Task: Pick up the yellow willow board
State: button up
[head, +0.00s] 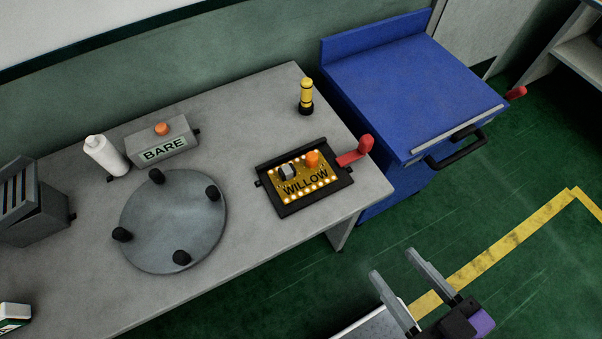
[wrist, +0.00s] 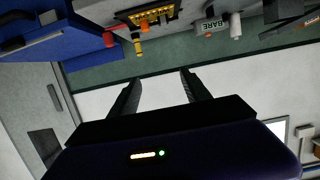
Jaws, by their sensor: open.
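The yellow willow board (head: 304,180) lies in a black tray (head: 290,210) near the right end of the grey table. It is marked WILLOW and carries an orange part and a grey part. It also shows small at the top of the wrist view (wrist: 150,14). My gripper (head: 393,262) is open and empty, over the green floor in front of the table and apart from the board. Its two fingers also show in the wrist view (wrist: 158,78).
A red handle (head: 356,152) juts from the tray's right side. A yellow and black cylinder (head: 306,96) stands behind the tray. A round grey plate (head: 172,220) with black knobs, a BARE box (head: 162,143) and a white bottle (head: 106,156) are left. A blue cabinet (head: 400,75) stands right.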

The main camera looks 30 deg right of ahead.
aim_at(292, 179)
jog(key=i+l, duration=0.1)
jog(key=l, duration=0.25)
jog(key=i+l+u, duration=0.1)
jog(key=l, duration=0.2)
jog(key=i+l+u, duration=0.1)
jog(key=l, duration=0.25)
jog(key=u, duration=1.45)
